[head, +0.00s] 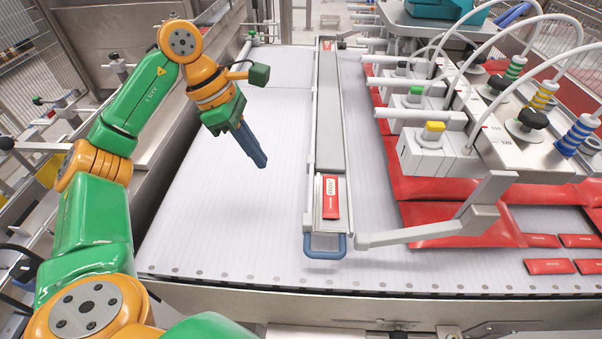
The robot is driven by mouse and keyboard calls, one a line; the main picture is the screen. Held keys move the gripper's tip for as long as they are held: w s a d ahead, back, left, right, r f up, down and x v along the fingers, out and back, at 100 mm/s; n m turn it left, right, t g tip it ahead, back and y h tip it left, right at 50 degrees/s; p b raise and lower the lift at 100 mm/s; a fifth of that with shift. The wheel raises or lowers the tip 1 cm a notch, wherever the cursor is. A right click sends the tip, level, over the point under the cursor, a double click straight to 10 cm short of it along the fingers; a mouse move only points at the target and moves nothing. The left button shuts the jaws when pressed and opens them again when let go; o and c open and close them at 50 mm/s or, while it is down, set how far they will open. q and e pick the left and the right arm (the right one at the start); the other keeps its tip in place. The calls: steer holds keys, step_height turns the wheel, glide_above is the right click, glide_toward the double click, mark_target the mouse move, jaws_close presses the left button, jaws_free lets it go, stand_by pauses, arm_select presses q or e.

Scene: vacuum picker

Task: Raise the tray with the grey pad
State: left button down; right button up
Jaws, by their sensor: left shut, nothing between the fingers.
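The tray is a long, narrow, light metal one (310,205) lying lengthwise on the white belt. A flat grey pad (330,115) covers most of its length. A red and white packet (331,197) lies at its near end, in front of the pad. A blue loop handle (325,252) sticks out at that near end. My left gripper (262,162) is above the belt, left of the tray and apart from it. Its dark blue fingers are shut with nothing between them and point down and right. My right gripper does not show.
Right of the tray stands a picker head with white suction blocks (425,152), hoses and coloured fittings. A grey bracket arm (440,230) reaches close to the tray's near end. Red packets (550,266) lie at the right. The white belt (215,230) left of the tray is clear.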

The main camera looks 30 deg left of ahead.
arm_select(q)
steer(key=x, duration=0.6)
steer(key=p+x, duration=0.1)
steer(key=x, duration=0.2)
steer(key=shift+s+d+f, duration=0.2)
steer(key=shift+d, duration=0.25)
steer(key=w+d+p, duration=0.1)
steer(key=d+p, duration=0.1)
steer(key=d, duration=0.1)
steer(key=shift+w, duration=0.35)
steer(key=shift+w+d+f+p, duration=0.1)
steer(key=shift+d+p, duration=0.2)
steer(key=shift+d, duration=0.05)
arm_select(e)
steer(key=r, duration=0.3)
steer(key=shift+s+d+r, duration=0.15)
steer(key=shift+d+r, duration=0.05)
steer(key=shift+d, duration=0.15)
arm_select(q)
steer(key=shift+a, duration=0.1)
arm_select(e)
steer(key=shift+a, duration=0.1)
